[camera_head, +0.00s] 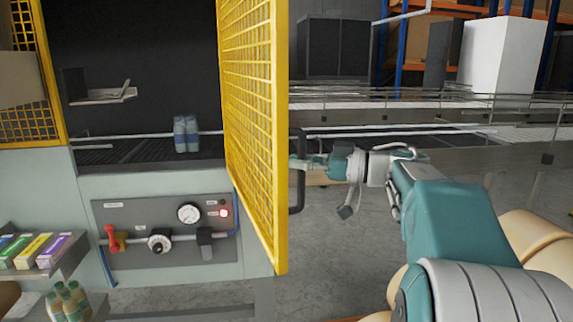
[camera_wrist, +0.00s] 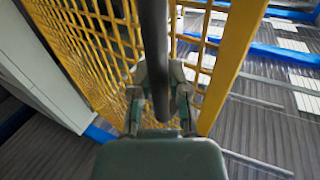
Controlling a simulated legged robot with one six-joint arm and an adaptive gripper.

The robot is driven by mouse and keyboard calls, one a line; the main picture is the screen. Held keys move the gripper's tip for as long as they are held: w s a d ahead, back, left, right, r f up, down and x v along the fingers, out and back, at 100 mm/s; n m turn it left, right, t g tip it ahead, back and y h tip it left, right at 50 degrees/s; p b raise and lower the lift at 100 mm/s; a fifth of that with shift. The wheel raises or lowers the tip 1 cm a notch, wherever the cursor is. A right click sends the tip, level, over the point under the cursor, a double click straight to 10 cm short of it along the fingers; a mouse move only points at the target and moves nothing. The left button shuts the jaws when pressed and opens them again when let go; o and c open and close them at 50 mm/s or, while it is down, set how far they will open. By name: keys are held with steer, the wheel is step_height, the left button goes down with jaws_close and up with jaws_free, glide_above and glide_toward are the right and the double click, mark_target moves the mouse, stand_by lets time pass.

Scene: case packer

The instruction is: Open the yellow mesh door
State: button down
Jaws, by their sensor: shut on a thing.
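The yellow mesh door (camera_head: 252,110) stands swung out from the machine in the head view, with the machine's opening uncovered to its left. Its dark handle (camera_head: 297,190) is a vertical bar on the door's right side. My gripper (camera_head: 300,163) reaches in from the right and is shut on the handle. In the wrist view the handle (camera_wrist: 155,50) runs down between the two fingers of my gripper (camera_wrist: 160,95), with the yellow mesh (camera_wrist: 90,45) behind it. The fingers partly hide the handle there.
A control panel (camera_head: 165,230) with a gauge, knobs and a lit red lamp is below the opening. Bottles (camera_head: 186,134) stand inside on the dark conveyor. A shelf (camera_head: 40,268) with coloured boxes is at lower left. A conveyor (camera_head: 430,110) runs behind; grey floor is clear beside the door.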

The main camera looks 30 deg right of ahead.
steer(key=shift+d, duration=0.15)
steer(key=c, duration=0.6)
jaws_free()
steer(key=v, duration=1.2)
steer(key=shift+s+f, duration=0.1)
steer(key=shift+s, duration=0.05)
